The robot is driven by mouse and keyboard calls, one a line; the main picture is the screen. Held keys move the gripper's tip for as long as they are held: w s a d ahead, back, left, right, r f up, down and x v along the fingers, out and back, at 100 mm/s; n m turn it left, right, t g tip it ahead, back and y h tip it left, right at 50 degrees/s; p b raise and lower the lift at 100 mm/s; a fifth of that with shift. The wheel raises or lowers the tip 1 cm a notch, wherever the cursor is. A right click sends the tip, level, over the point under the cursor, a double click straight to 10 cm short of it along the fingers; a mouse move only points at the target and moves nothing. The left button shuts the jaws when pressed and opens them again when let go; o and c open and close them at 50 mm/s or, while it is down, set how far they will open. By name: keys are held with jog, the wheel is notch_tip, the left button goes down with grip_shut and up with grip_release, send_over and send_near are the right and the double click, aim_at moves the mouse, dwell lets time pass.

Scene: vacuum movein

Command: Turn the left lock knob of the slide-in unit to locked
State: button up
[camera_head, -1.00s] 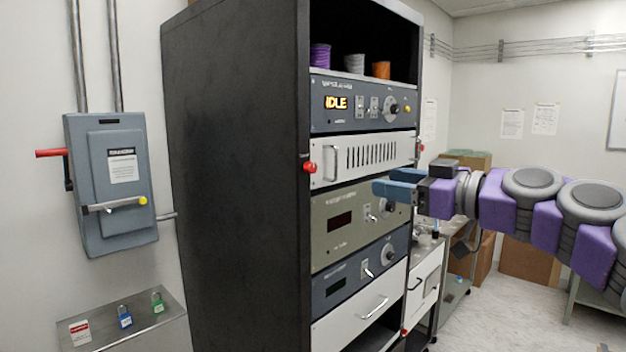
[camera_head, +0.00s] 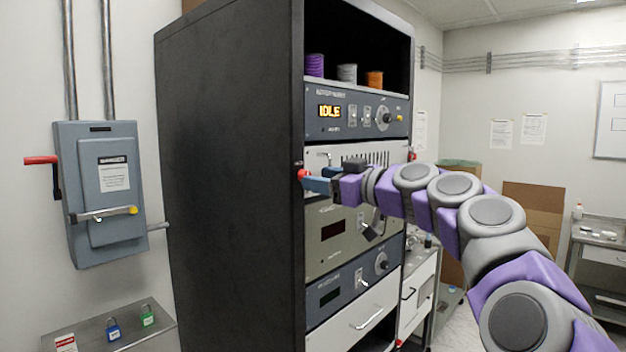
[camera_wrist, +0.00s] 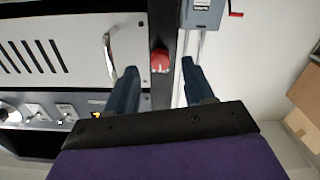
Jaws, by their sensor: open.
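The slide-in unit (camera_head: 348,152) is the white panel with black vent slots and a metal handle, seated in the black rack. It fills the upper left of the wrist view (camera_wrist: 60,52). Its left lock knob is red (camera_head: 301,175), on the rack's front left post. In the wrist view the knob (camera_wrist: 160,60) appears between the fingertips. My gripper (camera_head: 316,183) has blue fingers and is open and empty. In the wrist view its fingers (camera_wrist: 160,76) stand on either side of the knob's line; contact cannot be told. My arm covers the unit's lower right.
Below the unit are an olive panel (camera_head: 320,250) and a dark panel with switches. The panel above reads IDLE (camera_head: 330,111). A grey switch box (camera_head: 100,240) with a red lever hangs on the left wall. A cart (camera_head: 422,280) stands right of the rack.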

jog(key=shift+x, duration=1.45)
grip_shut()
